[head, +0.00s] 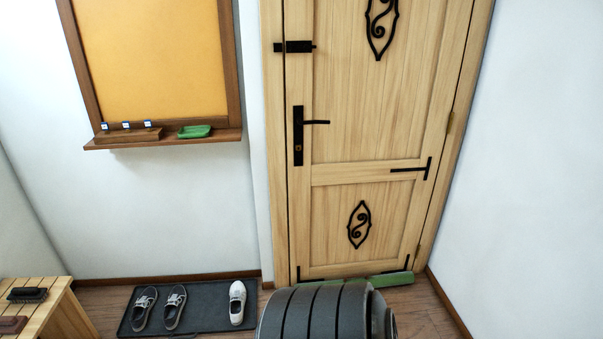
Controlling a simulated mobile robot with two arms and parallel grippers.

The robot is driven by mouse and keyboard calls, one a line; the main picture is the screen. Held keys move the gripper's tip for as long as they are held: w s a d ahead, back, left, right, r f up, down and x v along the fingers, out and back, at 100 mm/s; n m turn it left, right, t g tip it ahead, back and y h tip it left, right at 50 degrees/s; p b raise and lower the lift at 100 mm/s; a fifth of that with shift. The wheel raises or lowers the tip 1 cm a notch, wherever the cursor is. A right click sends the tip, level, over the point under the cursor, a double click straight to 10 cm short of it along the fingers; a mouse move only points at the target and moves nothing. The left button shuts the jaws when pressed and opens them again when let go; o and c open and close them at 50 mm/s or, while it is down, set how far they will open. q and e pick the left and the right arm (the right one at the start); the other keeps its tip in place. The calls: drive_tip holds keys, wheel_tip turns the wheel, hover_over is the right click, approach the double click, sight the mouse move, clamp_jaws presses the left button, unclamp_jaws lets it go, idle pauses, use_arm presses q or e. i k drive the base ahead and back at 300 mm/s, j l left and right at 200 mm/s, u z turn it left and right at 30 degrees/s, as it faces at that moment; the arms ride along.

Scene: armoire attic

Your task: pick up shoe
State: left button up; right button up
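Several shoes are in the head view, on a dark shoe mat (205,318) on the floor at the lower left. A grey shoe (144,308) with a light sole is at the mat's left. A second grey shoe (175,307) is just beside it. A white shoe (237,302) stands apart near the mat's right end. Neither of my grippers is in view.
A closed wooden door (375,130) stands behind, with a green strip (395,279) at its foot. A wooden bench (45,305) with two brushes is at lower left. A framed board (155,60) with a ledge hangs above the mat. A dark ribbed cylinder (318,313) is at the bottom centre.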

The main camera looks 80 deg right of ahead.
sight(237, 299)
drive_tip(key=z, duration=1.95)
drive_tip(key=i+l, duration=0.15)
drive_tip(key=i, duration=0.15)
